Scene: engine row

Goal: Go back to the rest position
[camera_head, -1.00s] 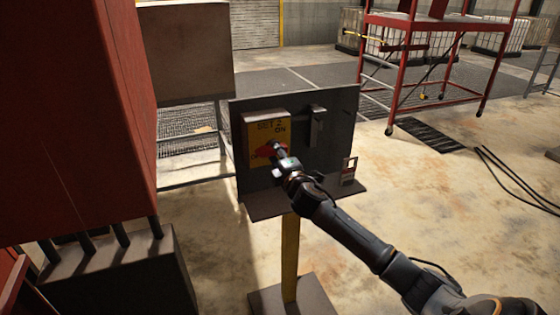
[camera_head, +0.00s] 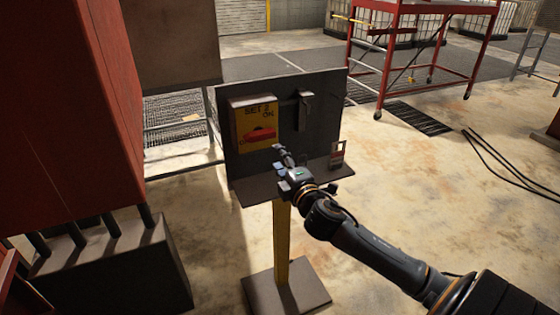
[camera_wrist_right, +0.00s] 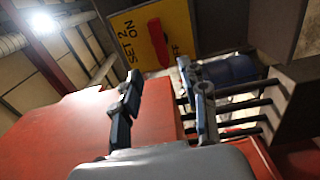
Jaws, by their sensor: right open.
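My right gripper (camera_head: 284,160) is open and empty in front of the lower part of the grey panel (camera_head: 285,90). It is apart from the yellow switch box (camera_head: 243,132), below and to the right of its red handle (camera_head: 261,134). The handle lies roughly level across the box in the head view. In the right wrist view, the two fingers (camera_wrist_right: 160,108) stand apart with nothing between them. The yellow plate (camera_wrist_right: 145,38) marked "SET 2 ON" and its red handle (camera_wrist_right: 158,43) show beyond them. My left gripper is not in view.
A grey lever fitting (camera_head: 304,110) and a small red-and-white tag (camera_head: 338,155) are on the panel stand, which has a yellow post (camera_head: 282,240). A big red machine (camera_head: 70,110) fills the left. A red cart (camera_head: 432,8) stands behind.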

